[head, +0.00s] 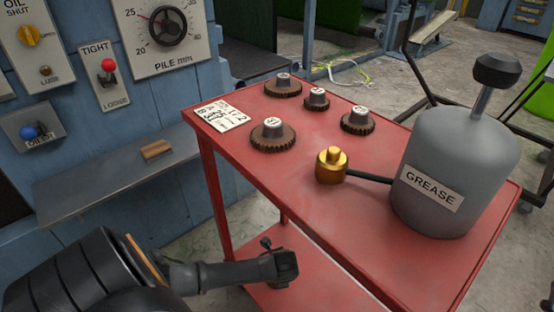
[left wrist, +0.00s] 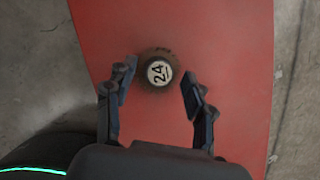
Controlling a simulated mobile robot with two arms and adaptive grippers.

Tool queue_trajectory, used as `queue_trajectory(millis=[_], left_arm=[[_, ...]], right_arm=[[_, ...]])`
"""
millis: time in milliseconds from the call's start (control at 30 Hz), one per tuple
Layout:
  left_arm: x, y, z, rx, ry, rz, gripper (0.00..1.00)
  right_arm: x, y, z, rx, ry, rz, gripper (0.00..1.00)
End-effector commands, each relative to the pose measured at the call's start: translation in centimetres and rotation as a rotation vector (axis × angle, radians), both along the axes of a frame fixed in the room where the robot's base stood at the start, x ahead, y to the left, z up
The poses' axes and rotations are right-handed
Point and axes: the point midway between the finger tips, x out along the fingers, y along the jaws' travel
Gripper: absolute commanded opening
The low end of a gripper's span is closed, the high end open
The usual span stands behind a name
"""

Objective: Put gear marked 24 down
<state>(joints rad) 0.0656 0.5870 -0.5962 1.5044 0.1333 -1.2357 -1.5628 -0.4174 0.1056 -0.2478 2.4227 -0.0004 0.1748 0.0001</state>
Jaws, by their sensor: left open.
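The gear marked 24 (left wrist: 159,72) shows in the left wrist view, a dark disc with a pale numbered cap, on a red surface (left wrist: 225,50). My left gripper (left wrist: 159,80) is open, with one finger on each side of the gear and visible gaps to both. In the head view my left gripper (head: 282,268) is low, over the red lower shelf (head: 310,285) of the cart, and no gear shows beneath it there. My right gripper is not in view.
The cart's red top (head: 290,190) carries several other gears (head: 272,135), a white card (head: 226,115), a brass fitting (head: 332,166) and a grey grease can (head: 450,170). A cart leg (head: 215,195) stands left of the lower shelf. A blue control panel (head: 140,195) with a ledge is at left.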

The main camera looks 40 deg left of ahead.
Motion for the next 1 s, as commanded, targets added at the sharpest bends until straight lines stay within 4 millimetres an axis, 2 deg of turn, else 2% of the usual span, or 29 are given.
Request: queue_trajectory(millis=[67,267,567,767,1000], left_arm=[[-0.1,0.0,0.3,0.0,0.0,0.0,0.54],[-0.4,-0.5,1.8,0.001,0.001,-0.001,0.54],[-1.0,-1.5,4.7,0.0,0.0,-0.001,0.54],[-1.4,-2.2,6.6,-0.001,-0.001,0.0,0.54],[-2.0,-3.0,9.0,0.0,0.0,-0.001,0.54]], right_arm=[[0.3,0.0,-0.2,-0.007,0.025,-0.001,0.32],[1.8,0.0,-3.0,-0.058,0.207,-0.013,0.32],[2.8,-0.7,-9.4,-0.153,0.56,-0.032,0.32],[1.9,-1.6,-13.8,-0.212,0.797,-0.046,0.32],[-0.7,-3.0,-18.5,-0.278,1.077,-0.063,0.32]])
